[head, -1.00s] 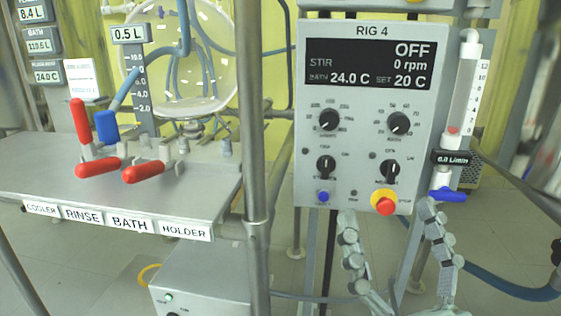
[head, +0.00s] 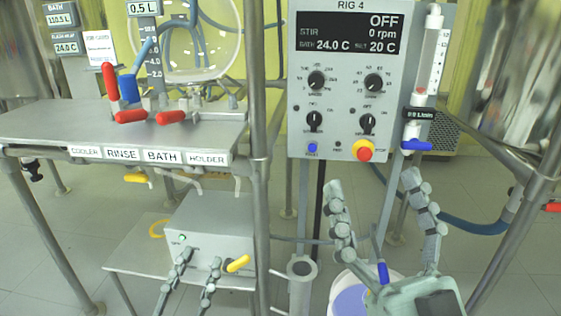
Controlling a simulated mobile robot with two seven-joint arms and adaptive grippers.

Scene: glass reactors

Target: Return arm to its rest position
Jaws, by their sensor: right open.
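My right gripper (head: 371,177) is open and empty. Its two segmented fingers point up, with the tips just below the lower edge of the RIG 4 control panel (head: 345,100). My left gripper (head: 202,253) shows at the bottom left. Its two fingers stand apart with nothing seen between them, in front of the grey box (head: 215,225) on the low shelf. The left palm is cut off by the picture's lower edge. The panel reads OFF, 0 rpm, bath 24.0 C and set 20 C.
A steel bench (head: 60,125) with red-handled levers stands at left. A vertical post (head: 257,150) rises between my grippers. A flowmeter with a blue valve handle (head: 416,145) is right of the panel. A white bucket (head: 345,300) sits below my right gripper. Blue hose runs at right.

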